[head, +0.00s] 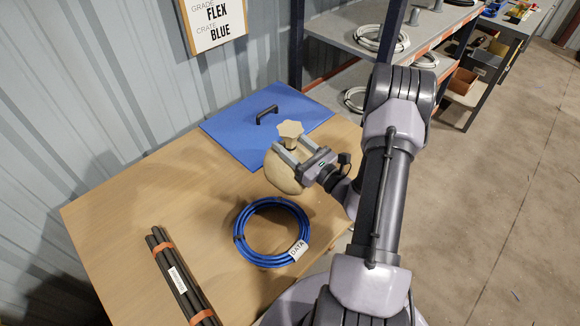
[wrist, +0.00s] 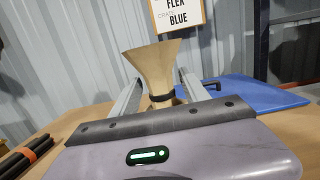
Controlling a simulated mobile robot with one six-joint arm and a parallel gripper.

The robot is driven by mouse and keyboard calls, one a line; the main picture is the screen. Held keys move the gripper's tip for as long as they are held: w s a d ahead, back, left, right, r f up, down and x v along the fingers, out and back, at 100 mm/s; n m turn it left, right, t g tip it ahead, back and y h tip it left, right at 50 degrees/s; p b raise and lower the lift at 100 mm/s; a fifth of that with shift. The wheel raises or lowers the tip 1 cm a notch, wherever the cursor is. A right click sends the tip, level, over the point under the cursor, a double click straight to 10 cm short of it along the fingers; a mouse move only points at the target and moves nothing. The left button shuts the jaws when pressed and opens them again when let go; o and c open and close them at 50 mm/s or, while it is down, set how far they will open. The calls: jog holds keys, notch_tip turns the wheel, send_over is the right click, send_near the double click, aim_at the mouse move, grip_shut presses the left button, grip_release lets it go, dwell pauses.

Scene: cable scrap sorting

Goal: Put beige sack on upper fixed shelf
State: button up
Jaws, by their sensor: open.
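The beige sack (head: 281,175) stands on the wooden table next to the blue board, its tied neck and flared top upright. My gripper (head: 291,149) is at the neck, with its two fingers apart on either side of it. In the wrist view the flared top of the sack (wrist: 153,62) rises between the open fingers (wrist: 157,95), with a dark tie around the neck. The sack's lower body is hidden there by my gripper. The shelf unit (head: 345,32) stands behind the table at upper right, with cable coils on its boards.
A blue cable coil (head: 238,236) with a DATA tag lies in front of the sack. Dark rods (head: 174,269) with orange bands lie at the front left. A blue board with a black handle (head: 228,131) lies at the back. A sign (head: 213,33) hangs on the wall.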

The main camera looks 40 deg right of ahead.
grip_shut()
dwell(1.4)
